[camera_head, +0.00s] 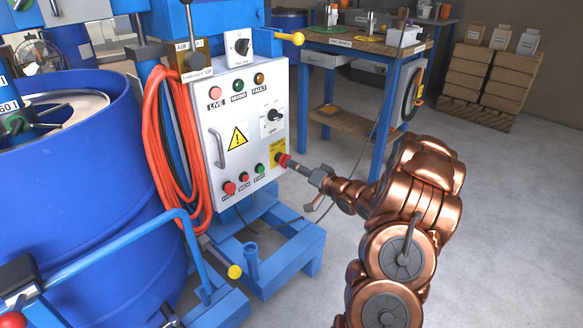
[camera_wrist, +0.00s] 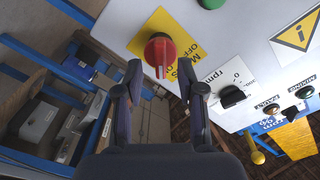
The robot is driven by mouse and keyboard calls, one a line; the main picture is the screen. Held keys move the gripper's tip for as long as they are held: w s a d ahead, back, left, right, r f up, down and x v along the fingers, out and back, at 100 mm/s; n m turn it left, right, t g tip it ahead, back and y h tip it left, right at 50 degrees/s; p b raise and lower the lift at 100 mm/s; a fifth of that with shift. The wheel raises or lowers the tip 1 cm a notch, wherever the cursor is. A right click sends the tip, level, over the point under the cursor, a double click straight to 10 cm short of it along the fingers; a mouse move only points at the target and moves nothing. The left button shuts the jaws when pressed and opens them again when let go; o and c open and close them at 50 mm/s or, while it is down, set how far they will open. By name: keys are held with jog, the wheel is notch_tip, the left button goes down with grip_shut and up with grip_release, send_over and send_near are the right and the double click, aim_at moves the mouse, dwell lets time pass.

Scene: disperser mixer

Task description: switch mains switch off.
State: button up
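The mains switch is a red rotary knob (camera_head: 282,159) on a yellow plate (camera_head: 277,147) at the lower right of the white control panel (camera_head: 235,120). In the wrist view the red knob (camera_wrist: 160,52) sits on its yellow plate (camera_wrist: 172,30), with part of the lettering "MAINS" and "OFF" readable; the panel appears rotated. My gripper (camera_head: 305,169) reaches the knob from the right. In the wrist view my gripper (camera_wrist: 160,72) is open, one finger on each side of the knob's lower part. I cannot tell whether the fingers touch it.
A black speed dial (camera_head: 274,115) sits above the switch, and several push buttons (camera_head: 245,178) sit to its left. An orange hose (camera_head: 160,140) hangs left of the panel. A blue drum (camera_head: 75,180) stands left; a workbench (camera_head: 350,42) is behind. The floor at right is clear.

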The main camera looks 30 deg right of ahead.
jog(key=shift+x, duration=1.1)
grip_shut()
